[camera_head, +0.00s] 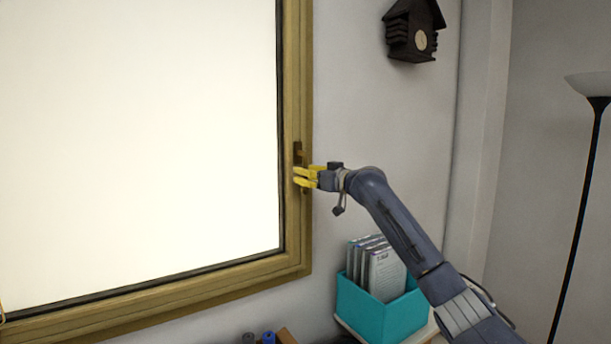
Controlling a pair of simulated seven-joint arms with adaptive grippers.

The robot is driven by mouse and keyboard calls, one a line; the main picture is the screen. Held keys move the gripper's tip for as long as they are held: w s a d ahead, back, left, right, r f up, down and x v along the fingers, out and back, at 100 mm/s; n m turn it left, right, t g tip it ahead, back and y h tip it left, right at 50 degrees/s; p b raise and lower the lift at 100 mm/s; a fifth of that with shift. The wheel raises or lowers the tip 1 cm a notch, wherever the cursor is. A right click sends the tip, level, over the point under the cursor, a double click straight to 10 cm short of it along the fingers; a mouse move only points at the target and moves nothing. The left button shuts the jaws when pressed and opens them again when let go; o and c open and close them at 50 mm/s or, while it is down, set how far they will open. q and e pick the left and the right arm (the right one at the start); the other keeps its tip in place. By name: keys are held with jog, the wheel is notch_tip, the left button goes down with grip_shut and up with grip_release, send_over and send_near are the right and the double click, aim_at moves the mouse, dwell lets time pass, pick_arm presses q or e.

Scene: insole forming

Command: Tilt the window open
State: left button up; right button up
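The window (140,140) fills the left of the view, with a bright pane in a wooden frame (294,80). It looks closed in its frame. The dark brown window handle (298,150) sits on the right side of the frame. My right gripper (300,177), with yellow fingers, is at the handle, just below its visible top part. The fingers hide most of the handle, so I cannot tell whether they grip it or only lie beside it.
A dark cuckoo clock (411,30) hangs on the wall at upper right. A teal box (376,312) with booklets stands below my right arm. A floor lamp (587,200) stands at the far right. The wall between window and clock is clear.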

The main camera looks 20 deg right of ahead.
grip_shut()
dwell(0.3)
